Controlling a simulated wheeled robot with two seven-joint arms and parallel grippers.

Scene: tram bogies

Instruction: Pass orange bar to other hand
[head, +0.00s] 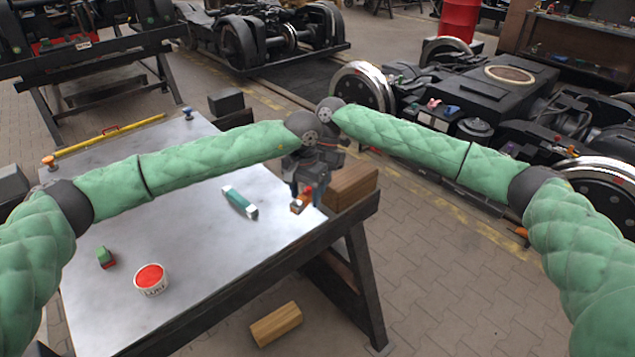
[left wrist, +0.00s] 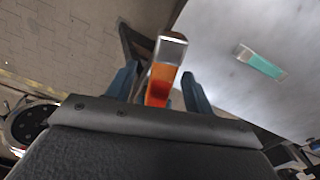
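The orange bar (head: 302,201) is at the right end of the metal table, below my left gripper (head: 306,190). In the left wrist view the bar (left wrist: 161,82) is orange with a silver-grey end and lies between the two fingers of my left gripper (left wrist: 159,91). A gap shows on each side of it, so the fingers are open around it and do not appear to touch it. I cannot tell whether the bar rests on the table. My right arm reaches in to the same spot; its fingers cannot be made out among the overlapping dark wrist parts.
On the metal table (head: 190,250) are a teal-and-white block (head: 240,201), a tub with a red top (head: 150,279), a green-and-red piece (head: 105,257) and a yellow level (head: 110,135). A wooden block (head: 352,186) is beside the table's right end. Another (head: 276,324) is lower, near the front.

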